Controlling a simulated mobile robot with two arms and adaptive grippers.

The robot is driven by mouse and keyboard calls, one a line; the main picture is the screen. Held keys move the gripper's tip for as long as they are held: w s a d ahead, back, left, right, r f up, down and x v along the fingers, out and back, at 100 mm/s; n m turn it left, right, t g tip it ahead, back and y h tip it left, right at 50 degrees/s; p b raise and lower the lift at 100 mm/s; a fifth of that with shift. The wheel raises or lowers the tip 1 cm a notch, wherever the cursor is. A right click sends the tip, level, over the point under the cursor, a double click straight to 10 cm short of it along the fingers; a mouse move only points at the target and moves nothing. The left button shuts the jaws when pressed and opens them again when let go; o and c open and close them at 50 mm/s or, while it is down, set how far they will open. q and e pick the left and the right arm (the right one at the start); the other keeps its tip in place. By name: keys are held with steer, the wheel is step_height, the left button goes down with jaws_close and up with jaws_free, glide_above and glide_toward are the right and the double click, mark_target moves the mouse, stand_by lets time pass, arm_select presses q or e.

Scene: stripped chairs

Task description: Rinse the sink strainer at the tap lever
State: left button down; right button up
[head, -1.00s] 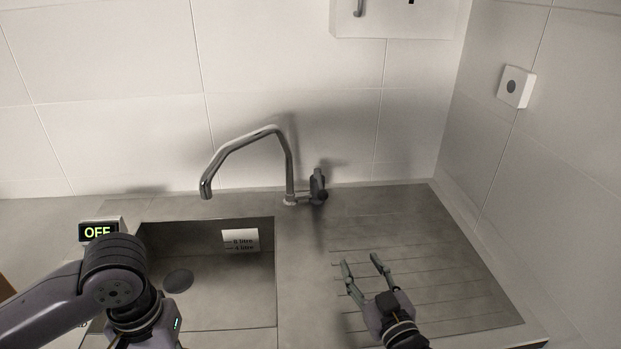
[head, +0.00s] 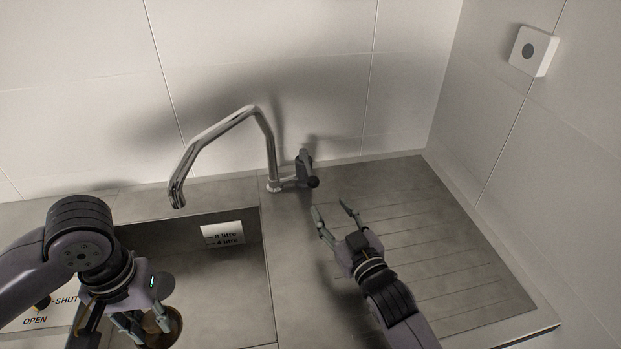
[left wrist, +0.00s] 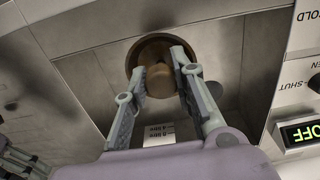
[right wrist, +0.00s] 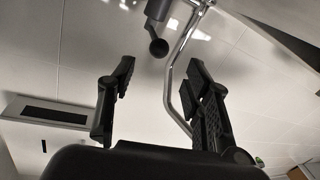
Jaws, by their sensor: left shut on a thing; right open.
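The brown round sink strainer (head: 172,322) is low in the sink basin, partly hidden by my left gripper. In the left wrist view its brown bowl (left wrist: 146,52) shows with a knob between the fingers. My left gripper (left wrist: 164,78) is shut on it; it also shows in the head view (head: 142,326). The chrome tap (head: 268,140) has its spout over the basin. The dark tap lever (head: 305,165) ends in a ball, which also shows in the right wrist view (right wrist: 158,47). My right gripper (head: 333,213) is open and empty, in front of the lever and apart from it.
A white label with litre marks (head: 222,234) is on the basin's back wall. A panel marked SHUT and OPEN (head: 50,312) lies left of the basin, with an OFF display (left wrist: 312,131). A white wall box (head: 534,50) is at right.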

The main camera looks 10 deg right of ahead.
mark_target(316, 187)
arm_select(q)
steer(key=shift+r+p, duration=0.85)
steer(key=shift+r, duration=0.1)
arm_select(e)
steer(key=w, duration=0.3)
steer(key=w+a, duration=0.1)
steer(key=w, duration=0.3)
steer(key=w+a, duration=0.1)
steer(key=w, duration=0.2)
steer(key=shift+w+a+r, duration=0.1)
steer(key=shift+w, duration=0.3)
steer(key=shift+c, duration=0.2)
jaws_close()
